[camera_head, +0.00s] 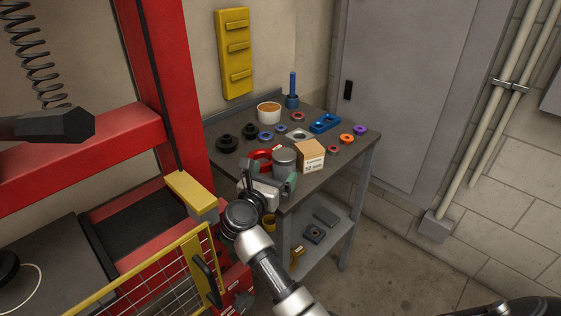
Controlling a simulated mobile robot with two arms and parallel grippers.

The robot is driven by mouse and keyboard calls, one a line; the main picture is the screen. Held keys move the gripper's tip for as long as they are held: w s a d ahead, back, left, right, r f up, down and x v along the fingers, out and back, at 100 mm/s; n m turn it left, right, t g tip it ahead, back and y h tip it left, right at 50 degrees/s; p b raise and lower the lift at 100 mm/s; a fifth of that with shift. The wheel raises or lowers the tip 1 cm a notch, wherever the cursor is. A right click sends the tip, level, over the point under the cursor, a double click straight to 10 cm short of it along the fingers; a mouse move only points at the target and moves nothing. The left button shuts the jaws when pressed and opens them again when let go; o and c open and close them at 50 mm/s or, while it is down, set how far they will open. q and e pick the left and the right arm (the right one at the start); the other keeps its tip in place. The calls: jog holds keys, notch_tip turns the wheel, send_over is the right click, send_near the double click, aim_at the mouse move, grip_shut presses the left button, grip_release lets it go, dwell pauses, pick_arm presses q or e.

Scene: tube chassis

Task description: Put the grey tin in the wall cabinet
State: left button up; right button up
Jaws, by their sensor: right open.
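The grey tin (284,158) stands upright near the front of the small grey workbench (340,172), just left of a cardboard box. My right gripper (270,178) is open at the bench's front left corner, with its green-tipped fingers spread in front of the tin. The right finger overlaps the tin's lower part in the picture; I cannot tell whether it touches. A tall grey door or cabinet front (418,85) with a black handle stands shut behind the bench. I cannot tell whether it is the wall cabinet. My left gripper is not in view.
The cardboard box (311,157) is close beside the tin. A white tub (269,113) and several small rings stand farther back. A red frame (165,75) and yellow mesh guard (165,280) bound the left side.

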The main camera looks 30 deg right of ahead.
aim_at(284, 159)
jog(key=x, duration=0.6)
jog(key=shift+w+d+p, duration=0.1)
jog(key=shift+d+p, duration=0.25)
jog(key=c, duration=1.1)
jog(key=shift+r, duration=0.1)
jog(key=shift+c, duration=0.5)
